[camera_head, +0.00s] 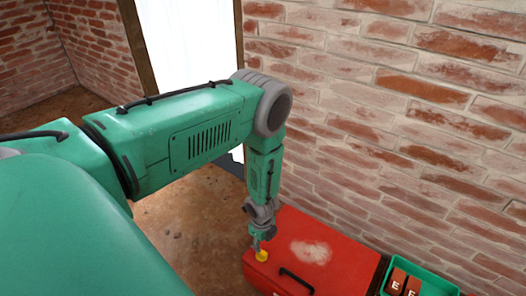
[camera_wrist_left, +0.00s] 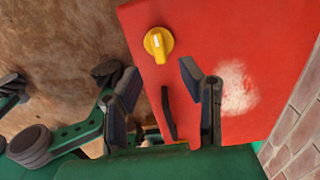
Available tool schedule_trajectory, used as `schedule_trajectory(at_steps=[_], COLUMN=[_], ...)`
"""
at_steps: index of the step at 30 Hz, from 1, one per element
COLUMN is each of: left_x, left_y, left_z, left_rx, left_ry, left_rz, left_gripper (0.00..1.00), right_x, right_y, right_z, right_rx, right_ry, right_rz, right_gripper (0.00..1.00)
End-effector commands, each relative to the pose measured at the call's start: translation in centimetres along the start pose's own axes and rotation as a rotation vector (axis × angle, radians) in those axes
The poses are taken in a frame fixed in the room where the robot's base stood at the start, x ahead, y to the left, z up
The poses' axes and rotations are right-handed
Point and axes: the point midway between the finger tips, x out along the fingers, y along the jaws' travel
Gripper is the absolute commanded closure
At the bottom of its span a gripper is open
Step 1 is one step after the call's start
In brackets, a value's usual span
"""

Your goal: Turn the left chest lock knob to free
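The red chest (camera_head: 345,258) stands on the floor against the brick wall. A yellow knob (camera_head: 261,256) sits near the left end of its top, and a black handle (camera_head: 297,281) is to the right of it. My left gripper (camera_head: 258,242) points down just above the knob and partly overlaps it. In the left wrist view, the knob (camera_wrist_left: 158,43) has a white mark on its raised grip, which runs roughly up and down. The gripper (camera_wrist_left: 158,78) is open there, its fingers apart with nothing between them, and the knob shows beyond the tips. My right gripper does not show.
A green tray (camera_head: 447,288) with red lettered blocks (camera_head: 397,282) stands to the right of the chest. The brick wall (camera_head: 400,110) rises close behind the chest. Brown floor (camera_head: 190,235) is open on the left. A pale worn patch (camera_head: 310,251) marks the lid.

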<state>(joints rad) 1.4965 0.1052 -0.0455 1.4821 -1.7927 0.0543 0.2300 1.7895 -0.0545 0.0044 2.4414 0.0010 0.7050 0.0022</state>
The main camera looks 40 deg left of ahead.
Motion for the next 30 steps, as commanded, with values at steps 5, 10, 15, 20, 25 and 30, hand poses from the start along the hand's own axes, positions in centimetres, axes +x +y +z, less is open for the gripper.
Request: schedule_trajectory(at_steps=[5, 10, 15, 20, 25, 30], left_x=[4.2, 6.4, 7.3, 7.3, 7.3, 7.3], left_y=[0.0, 0.1, 0.0, 0.0, 0.0, 0.0], left_z=[0.0, -0.1, 0.0, 0.0, 0.0, 0.0], left_rx=[0.002, 0.000, 0.000, -0.001, -0.001, -0.001], left_ry=[0.000, 0.000, -0.001, 0.000, 0.000, 0.000], left_rz=[0.000, 0.000, -0.001, -0.001, 0.000, -0.001], left_gripper=[0.66, 0.66, 0.66, 0.66, 0.80, 1.00], right_x=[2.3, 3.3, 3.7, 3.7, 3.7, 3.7], right_y=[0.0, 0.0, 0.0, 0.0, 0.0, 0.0], right_z=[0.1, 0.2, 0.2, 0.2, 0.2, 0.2], right_rx=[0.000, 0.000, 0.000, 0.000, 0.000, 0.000], right_ry=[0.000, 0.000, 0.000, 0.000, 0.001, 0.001], right_rz=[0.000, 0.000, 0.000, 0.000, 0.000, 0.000], right_gripper=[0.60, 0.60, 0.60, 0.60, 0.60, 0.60])
